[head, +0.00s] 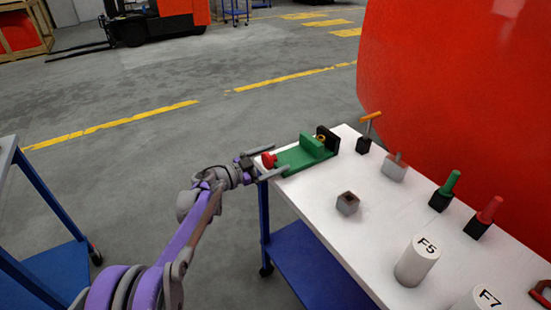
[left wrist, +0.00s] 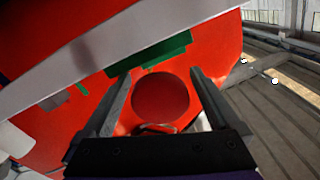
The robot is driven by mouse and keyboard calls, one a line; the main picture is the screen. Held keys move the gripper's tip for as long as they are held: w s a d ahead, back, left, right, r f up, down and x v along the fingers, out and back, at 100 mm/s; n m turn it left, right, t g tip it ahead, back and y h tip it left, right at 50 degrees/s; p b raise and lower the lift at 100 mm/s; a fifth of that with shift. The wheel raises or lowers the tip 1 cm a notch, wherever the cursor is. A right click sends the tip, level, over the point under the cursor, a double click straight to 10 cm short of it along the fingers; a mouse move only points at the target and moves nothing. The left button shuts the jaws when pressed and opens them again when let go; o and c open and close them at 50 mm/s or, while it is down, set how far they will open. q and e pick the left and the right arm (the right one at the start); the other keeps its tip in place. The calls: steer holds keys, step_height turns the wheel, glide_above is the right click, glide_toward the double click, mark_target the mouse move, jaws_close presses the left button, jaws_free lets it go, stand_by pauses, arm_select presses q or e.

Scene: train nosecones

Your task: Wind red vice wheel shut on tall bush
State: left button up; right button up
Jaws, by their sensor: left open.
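The red vice wheel (head: 268,160) is at the vice's left end. My left gripper (head: 280,157) is open, with one finger on each side of the wheel. In the left wrist view the round red wheel (left wrist: 160,97) lies between the fingers, with gaps on both sides. My right gripper is not in view.
The white table (head: 325,200) also holds a grey square socket (head: 347,204), an orange-handled tool (head: 369,128), green (head: 447,189) and red (head: 487,214) handled pieces, and white cylinders (head: 418,260). A large red body (head: 460,90) rises behind. Blue frame (head: 50,220) stands left.

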arm_select(q)
steer(key=p+v, duration=0.1)
steer(key=v, duration=0.9)
steer(key=shift+s+a, duration=0.1)
steer(key=shift+o, duration=0.2)
steer(key=n+b, duration=0.2)
steer(key=shift+f+n, duration=0.3)
steer(key=shift+n, duration=0.6)
steer(key=b+x, duration=0.1)
steer(key=x, duration=0.6)
steer(key=b+x, duration=0.1)
steer(key=x, duration=0.3)
steer(key=shift+r+b, duration=0.3)
